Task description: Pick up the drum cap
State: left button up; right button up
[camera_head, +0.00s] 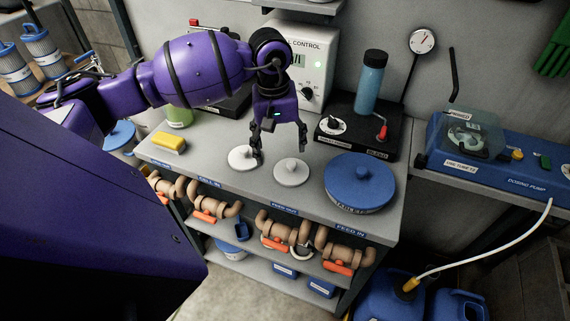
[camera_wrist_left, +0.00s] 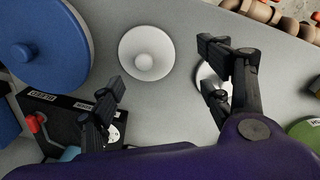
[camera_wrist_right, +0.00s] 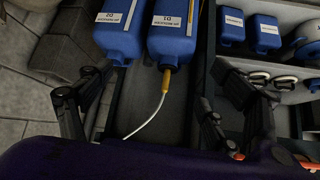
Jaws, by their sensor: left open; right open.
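Two pale round caps with centre knobs lie flat on the grey bench: a right one (camera_head: 291,172) and a left one (camera_head: 241,159). No label shows which is the drum cap. My left gripper (camera_head: 280,150) is open and empty, pointing down above and just behind them. In the left wrist view the right cap (camera_wrist_left: 146,53) lies whole near the gap between the fingers (camera_wrist_left: 163,75); the left cap (camera_wrist_left: 207,76) is partly hidden behind one finger. My right gripper (camera_wrist_right: 145,92) is open and empty in its wrist view, over the blue drums; it is outside the head view.
A large blue lid (camera_head: 359,182) sits right of the caps. A black stand with a blue bottle (camera_head: 370,82) and the control box (camera_head: 304,62) stand behind. A yellow sponge (camera_head: 168,142) lies left. Blue drums (camera_wrist_right: 118,38) with a white hose (camera_wrist_right: 150,118) stand on the floor.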

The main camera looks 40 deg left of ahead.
aim_at(286, 171)
pick_arm(q)
jog(key=f, duration=0.2)
jog(key=d+f, duration=0.1)
jog(key=f, duration=0.1)
jog(key=w+f+p, duration=0.1)
jog(key=f, duration=0.1)
jog(key=shift+d+f, duration=0.2)
jog(key=shift+s+f, duration=0.1)
jog(key=shift+f, duration=0.25)
jog(key=shift+s+f, duration=0.1)
jog(key=shift+s, duration=0.05)
jog(key=c, duration=1.3)
